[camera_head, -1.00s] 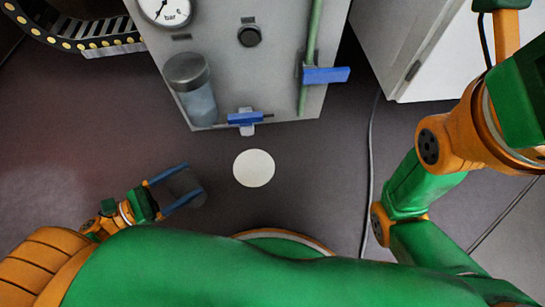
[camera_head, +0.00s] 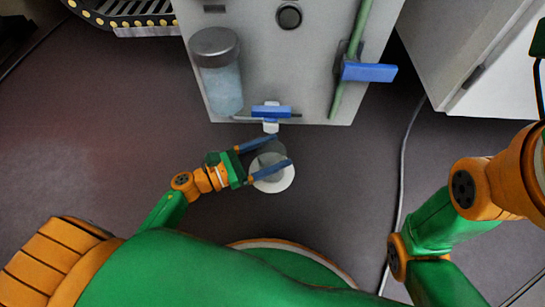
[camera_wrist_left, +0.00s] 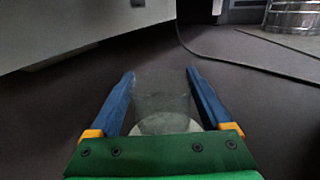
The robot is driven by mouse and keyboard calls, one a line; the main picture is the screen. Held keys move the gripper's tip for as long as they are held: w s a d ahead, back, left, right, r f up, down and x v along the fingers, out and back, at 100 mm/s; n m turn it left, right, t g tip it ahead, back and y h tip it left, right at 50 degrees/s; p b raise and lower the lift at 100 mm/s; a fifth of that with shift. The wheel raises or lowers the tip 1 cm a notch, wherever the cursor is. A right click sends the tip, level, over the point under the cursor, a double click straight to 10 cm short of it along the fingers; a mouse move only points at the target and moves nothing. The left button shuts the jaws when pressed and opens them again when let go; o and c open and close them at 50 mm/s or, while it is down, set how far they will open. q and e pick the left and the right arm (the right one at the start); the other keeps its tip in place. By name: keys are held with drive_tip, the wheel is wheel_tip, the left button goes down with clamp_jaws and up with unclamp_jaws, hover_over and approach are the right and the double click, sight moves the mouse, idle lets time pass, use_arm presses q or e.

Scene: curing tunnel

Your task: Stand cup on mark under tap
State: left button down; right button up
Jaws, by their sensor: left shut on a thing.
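The cup (camera_head: 266,160) is a smoky, see-through tumbler. My left gripper (camera_head: 281,151) is shut on it, with one blue finger on each side; the cup also shows between the fingers in the left wrist view (camera_wrist_left: 162,92). The mark (camera_head: 284,182) is a white disc on the dark surface. In the head view the cup overlaps its upper left part. In the left wrist view the mark (camera_wrist_left: 165,125) shows pale at the cup's base. I cannot tell whether the cup touches it. The tap (camera_head: 270,112), with a blue handle and pale spout, is just above the cup in the picture.
A grey panel (camera_head: 300,70) carries the tap, a lidded clear jar (camera_head: 221,85) and a blue lever (camera_head: 368,72) on a green pipe. A grey cable (camera_head: 404,170) runs along the floor at right. The dark surface left of my left gripper is clear.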

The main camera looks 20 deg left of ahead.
use_arm(q)
drive_tip(key=shift+r, duration=0.1)
drive_tip(key=shift+c, duration=0.6)
unclamp_jaws()
drive_tip(key=shift+o, duration=0.6)
